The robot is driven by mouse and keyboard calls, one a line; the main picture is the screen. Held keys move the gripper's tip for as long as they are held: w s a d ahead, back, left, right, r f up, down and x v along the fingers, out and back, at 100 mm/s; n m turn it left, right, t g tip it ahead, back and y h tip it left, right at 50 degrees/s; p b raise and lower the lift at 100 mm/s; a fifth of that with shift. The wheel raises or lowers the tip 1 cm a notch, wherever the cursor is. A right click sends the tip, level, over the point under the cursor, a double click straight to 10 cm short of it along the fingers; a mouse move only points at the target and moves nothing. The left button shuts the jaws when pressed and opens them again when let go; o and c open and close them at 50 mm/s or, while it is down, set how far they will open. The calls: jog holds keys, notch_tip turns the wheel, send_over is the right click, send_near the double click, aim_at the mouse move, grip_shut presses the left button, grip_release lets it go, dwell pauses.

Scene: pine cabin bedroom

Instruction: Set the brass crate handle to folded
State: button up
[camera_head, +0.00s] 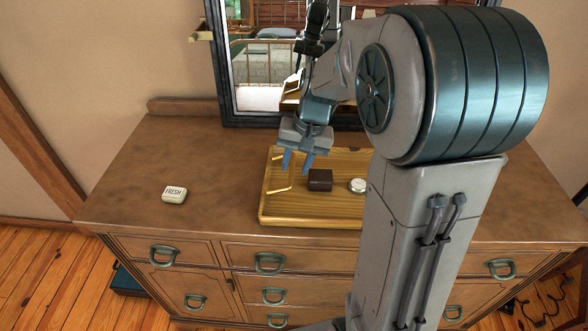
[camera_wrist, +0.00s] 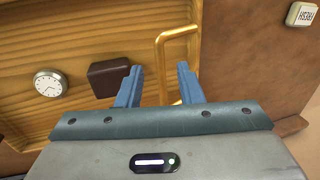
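The brass crate handle (camera_head: 280,189) is at the left side of the shallow wooden crate (camera_head: 310,219), which sits on the dresser. In the wrist view the handle (camera_wrist: 176,34) shows as a bent brass bar beside the crate's edge. Its angle to the crate is hard to tell; it does not look flat against the side. My gripper (camera_head: 297,165) is open and points down over the handle end of the crate. In the wrist view its blue fingertips (camera_wrist: 157,80) are apart, with part of the handle between them and part hidden by the right finger. I cannot see contact.
In the crate are a dark brown block (camera_head: 320,180) and a small round white clock (camera_head: 357,185). A white FRESH box (camera_head: 174,195) lies on the dresser top (camera_head: 215,160) to the left, with clear surface around it. A framed mirror (camera_head: 222,60) stands behind.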

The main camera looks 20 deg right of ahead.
jog(key=shift+x, duration=1.5)
jog(key=shift+c, duration=0.2)
grip_shut()
jog(key=f+y+b, duration=0.1)
jog(key=b, duration=0.1)
jog(key=f+b, duration=0.1)
jog(key=b, duration=0.1)
jog(key=shift+s+d+t+y, duration=0.1)
jog(key=shift+d+t+y, duration=0.2)
jog(key=shift+d+y, duration=0.1)
jog(key=b, duration=0.1)
jog(key=y+b, duration=0.1)
jog(key=b, duration=0.1)
jog(key=shift+s+d+f+y, duration=0.1)
jog(key=shift+d+f+y, duration=0.1)
jog(key=shift+f+y, duration=0.15)
jog(key=shift+d+f+t+y+b, duration=0.1)
jog(key=shift+t+y+b, duration=0.25)
jog(key=shift+b, duration=0.6)
jog(key=shift+o, duration=0.2)
grip_release()
